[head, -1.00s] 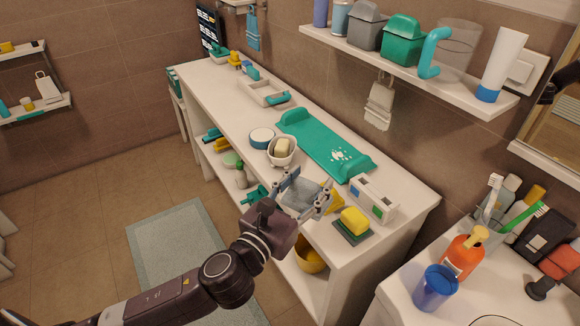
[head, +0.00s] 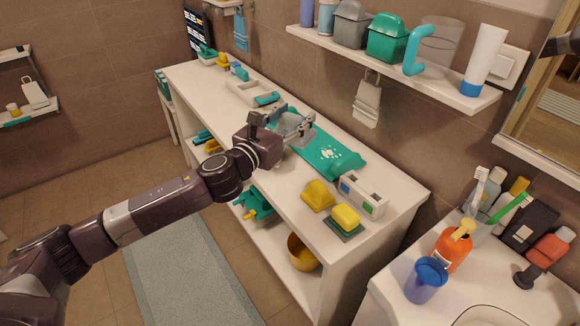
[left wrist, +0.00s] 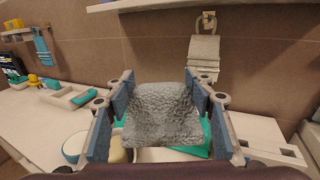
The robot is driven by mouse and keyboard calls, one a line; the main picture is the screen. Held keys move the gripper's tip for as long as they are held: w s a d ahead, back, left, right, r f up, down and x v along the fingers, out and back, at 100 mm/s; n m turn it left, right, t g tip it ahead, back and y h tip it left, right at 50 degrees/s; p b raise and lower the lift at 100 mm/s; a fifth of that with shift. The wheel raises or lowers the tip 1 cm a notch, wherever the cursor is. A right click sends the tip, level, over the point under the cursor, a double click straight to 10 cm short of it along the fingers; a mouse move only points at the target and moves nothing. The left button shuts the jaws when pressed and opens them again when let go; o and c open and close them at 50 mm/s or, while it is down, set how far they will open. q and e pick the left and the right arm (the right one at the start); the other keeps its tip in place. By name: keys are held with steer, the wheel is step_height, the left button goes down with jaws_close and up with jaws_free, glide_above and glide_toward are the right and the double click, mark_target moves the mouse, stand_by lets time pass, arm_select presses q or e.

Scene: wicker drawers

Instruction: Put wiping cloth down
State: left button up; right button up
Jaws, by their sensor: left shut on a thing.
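My left gripper (head: 292,128) is over the white counter (head: 225,118), above the far part of the green board (head: 325,155). It is shut on a grey, crinkled wiping cloth (left wrist: 163,112), which sits between the blue-grey finger pads in the left wrist view. The cloth seems to be held above the board; I cannot tell the gap. My right gripper is not in view.
A yellow object (head: 318,195), a yellow sponge on a dark pad (head: 345,217) and a white box (head: 362,194) stand at the counter's near end. A pale tray (head: 250,92) lies farther back. A folded white cloth (head: 367,104) hangs on the wall.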

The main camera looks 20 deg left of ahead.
arm_select(q)
steer(key=shift+f+b, duration=1.8)
steer(key=shift+f, duration=5.9)
steer(key=shift+f, duration=0.2)
steer(key=o, duration=0.8)
steer(key=shift+r, duration=0.1)
